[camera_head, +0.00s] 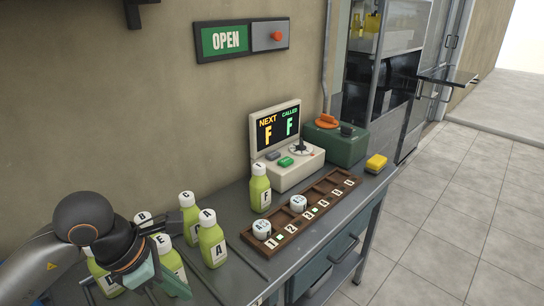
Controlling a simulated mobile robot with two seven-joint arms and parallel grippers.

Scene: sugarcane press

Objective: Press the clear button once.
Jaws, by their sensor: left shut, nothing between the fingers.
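The cream console (296,172) stands on the table against the wall. Its screen (277,130) reads NEXT F and CALLED F. On its base are a grey button (273,156), a green button (285,162) and a small joystick (300,149). I cannot read any label naming the clear button. My left gripper (150,274) is shut and empty at the lower left, among the bottles and well to the left of the console. It partly hides some bottles. My right gripper is not in view.
Green bottles with lettered white caps (211,239) crowd around my left gripper. One bottle (260,189) stands just left of the console. A brown numbered tray (282,238) holds white-capped items. A green box (336,146) and yellow block (376,163) are at right.

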